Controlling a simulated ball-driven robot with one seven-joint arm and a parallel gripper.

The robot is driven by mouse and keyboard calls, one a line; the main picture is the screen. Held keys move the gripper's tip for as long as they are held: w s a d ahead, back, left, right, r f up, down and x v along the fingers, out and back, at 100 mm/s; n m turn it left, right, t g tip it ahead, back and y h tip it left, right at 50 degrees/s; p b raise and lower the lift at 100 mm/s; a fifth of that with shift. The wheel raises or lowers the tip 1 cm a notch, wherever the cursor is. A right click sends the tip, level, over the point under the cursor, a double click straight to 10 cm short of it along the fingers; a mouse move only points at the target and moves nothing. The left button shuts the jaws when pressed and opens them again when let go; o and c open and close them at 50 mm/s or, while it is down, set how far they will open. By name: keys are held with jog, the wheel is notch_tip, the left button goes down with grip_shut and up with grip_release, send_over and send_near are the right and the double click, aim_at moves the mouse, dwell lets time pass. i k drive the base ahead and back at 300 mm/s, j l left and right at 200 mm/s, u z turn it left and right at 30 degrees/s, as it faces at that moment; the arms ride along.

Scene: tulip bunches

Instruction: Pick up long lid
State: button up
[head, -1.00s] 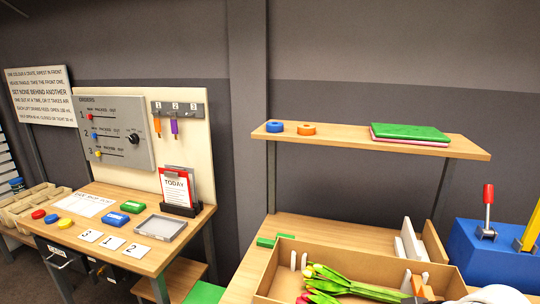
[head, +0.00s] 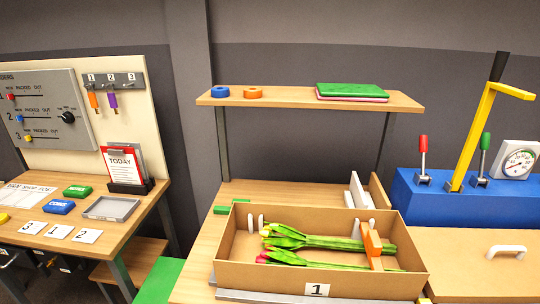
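A flat tan panel (head: 468,268) with a white handle (head: 507,251) lies at the right, beside the open cardboard box marked 1 (head: 235,277). It looks like a lid, but its right end is cut off by the picture edge, so I cannot tell its full length. The box holds tulips (head: 315,241) with red and yellow heads and green stems, lying lengthwise. An orange and tan piece (head: 373,243) stands across the stems. My gripper is not in view.
A blue block with levers (head: 430,205), a yellow arm (head: 473,135) and a dial (head: 519,163) stands behind the panel. White upright pieces (head: 355,190) stand behind the box. A second table (head: 100,245) is at the left.

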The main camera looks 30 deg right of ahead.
aim_at(471, 266)
jog(key=z, duration=1.65)
